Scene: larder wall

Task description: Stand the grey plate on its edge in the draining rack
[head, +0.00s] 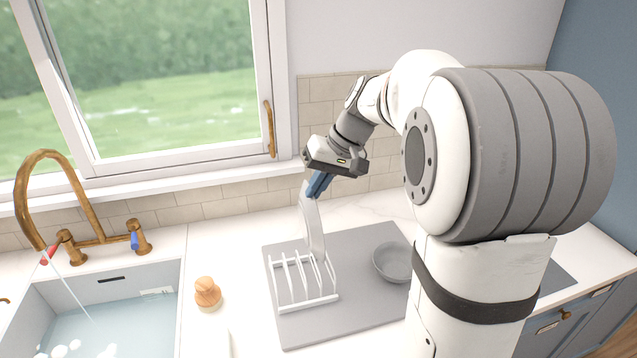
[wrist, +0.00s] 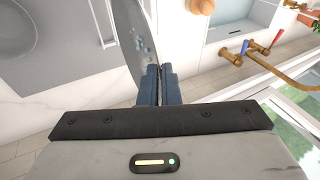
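The grey plate (head: 313,228) is on edge, seen nearly edge-on in the head view. My gripper (head: 318,183) is shut on its upper rim and holds it from above. The plate also shows in the wrist view (wrist: 128,32), rising from between my blue fingers (wrist: 158,86). The white draining rack (head: 307,304) stands on a grey mat below. The plate's lower edge reaches the rack's right-hand wires in the head view. I cannot tell whether it rests in a slot or is just above or behind it.
A grey bowl (head: 393,262) sits on the grey mat (head: 360,312), right of the rack. A wooden-topped item (head: 207,292) stands left of the mat. The sink (head: 105,315) with running brass tap (head: 48,160) is further left. The window and tiled wall are behind.

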